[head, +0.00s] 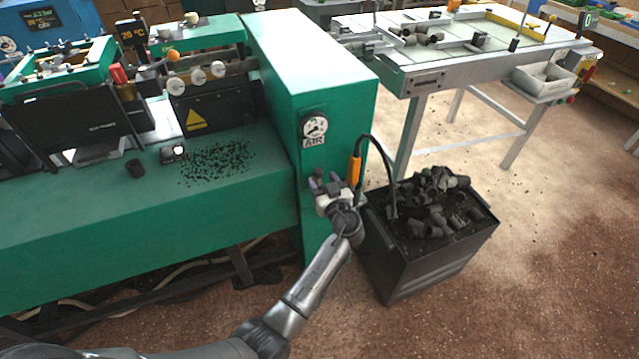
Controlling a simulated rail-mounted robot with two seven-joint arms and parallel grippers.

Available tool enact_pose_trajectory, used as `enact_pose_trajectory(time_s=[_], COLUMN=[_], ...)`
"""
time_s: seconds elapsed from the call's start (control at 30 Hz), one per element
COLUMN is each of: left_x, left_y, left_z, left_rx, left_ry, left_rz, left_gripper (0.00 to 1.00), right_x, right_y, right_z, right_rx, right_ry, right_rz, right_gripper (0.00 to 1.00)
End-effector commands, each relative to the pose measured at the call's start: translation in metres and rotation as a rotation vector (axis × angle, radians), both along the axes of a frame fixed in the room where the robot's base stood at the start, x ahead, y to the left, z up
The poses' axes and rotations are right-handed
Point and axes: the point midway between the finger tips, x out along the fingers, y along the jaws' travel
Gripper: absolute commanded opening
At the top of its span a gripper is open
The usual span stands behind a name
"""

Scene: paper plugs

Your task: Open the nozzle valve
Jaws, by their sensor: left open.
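A round white pressure gauge (315,128) with an "AIR" label sits on the end face of the green machine (283,170). Below and right of it hangs an orange-handled air nozzle (355,168) with a black hose that loops down toward the dark bin. My left gripper (328,182) is open in front of the machine's end face, below the gauge and just left of the orange handle. I see nothing held in it. I cannot make out the valve itself; the gripper covers part of the face there. My right gripper is out of view.
A dark bin (432,262) heaped with grey plugs stands on the floor right of my left gripper, close to my forearm. A metal-legged table (440,72) stands behind it. Dark crumbs (215,163) lie on the machine's top. The floor at right is clear.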

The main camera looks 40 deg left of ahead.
Motion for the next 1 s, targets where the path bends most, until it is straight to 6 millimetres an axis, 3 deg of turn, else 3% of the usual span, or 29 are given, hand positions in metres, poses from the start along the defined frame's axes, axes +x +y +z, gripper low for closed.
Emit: enact_pose_trajectory(time_s=[0.43, 0.77, 1.0], left_x=[0.010, 0.012, 0.012], left_y=[0.020, 0.023, 0.023], left_z=[-0.001, 0.000, 0.000], left_rx=[0.000, 0.000, 0.000], left_ry=[-0.001, -0.001, -0.001], left_rz=[0.000, 0.000, 0.000], left_gripper=[0.55, 0.55, 0.35], right_x=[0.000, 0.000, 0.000], right_y=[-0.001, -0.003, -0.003], right_z=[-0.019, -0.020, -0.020], right_rx=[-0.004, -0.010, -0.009], right_ry=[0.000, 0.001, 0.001], right_rz=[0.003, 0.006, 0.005], right_gripper=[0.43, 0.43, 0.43])
